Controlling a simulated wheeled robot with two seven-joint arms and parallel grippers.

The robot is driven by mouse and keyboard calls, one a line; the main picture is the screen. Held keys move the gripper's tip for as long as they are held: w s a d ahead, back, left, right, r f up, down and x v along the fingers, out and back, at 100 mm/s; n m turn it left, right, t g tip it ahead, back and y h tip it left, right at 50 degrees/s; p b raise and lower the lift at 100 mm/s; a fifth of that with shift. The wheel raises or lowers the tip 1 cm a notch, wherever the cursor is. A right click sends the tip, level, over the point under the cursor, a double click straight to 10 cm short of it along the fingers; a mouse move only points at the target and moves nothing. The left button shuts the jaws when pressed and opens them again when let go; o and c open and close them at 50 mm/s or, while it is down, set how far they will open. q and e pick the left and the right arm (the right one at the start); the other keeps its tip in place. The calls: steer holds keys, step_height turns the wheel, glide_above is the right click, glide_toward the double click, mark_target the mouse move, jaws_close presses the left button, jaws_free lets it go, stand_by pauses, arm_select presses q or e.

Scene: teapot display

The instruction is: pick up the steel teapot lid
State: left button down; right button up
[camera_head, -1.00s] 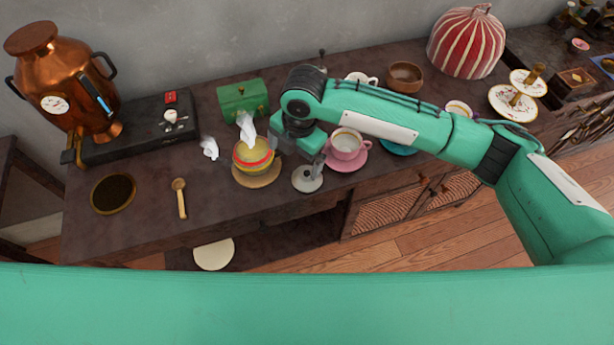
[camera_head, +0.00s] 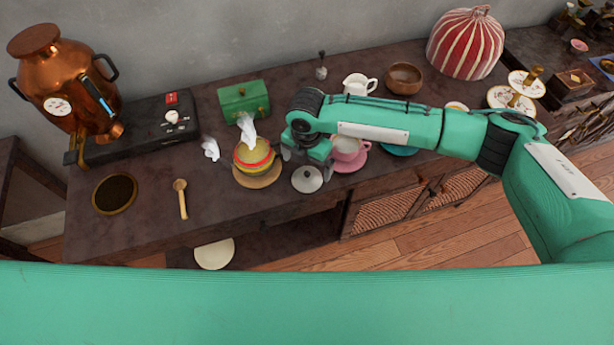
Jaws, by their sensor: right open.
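The steel teapot lid (camera_head: 307,180) is a round, silvery disc with a small dark knob. It lies on the dark wooden counter (camera_head: 235,210) near its front edge, between a stack of yellow and red bowls and a pink cup. My right gripper (camera_head: 307,163) is open and empty, pointing down just above and behind the lid. Its fingers are partly hidden by the wrist, and I cannot tell whether they touch the lid. My left gripper is out of view.
A green box (camera_head: 243,98) is behind. A wooden spoon (camera_head: 181,200) lies left, with bare counter around it.

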mark_target(307, 173)
step_height(307, 173, down, 4)
steer(key=shift+s+d+r+p, duration=0.1)
steer(key=shift+s+p, duration=0.05)
steer(key=shift+p, duration=0.3)
steer(key=shift+f, duration=0.55)
steer(key=shift+c, duration=1.2)
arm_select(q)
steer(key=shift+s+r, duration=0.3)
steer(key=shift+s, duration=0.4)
arm_select(e)
steer(key=c, duration=0.8)
steer(key=shift+r, duration=0.15)
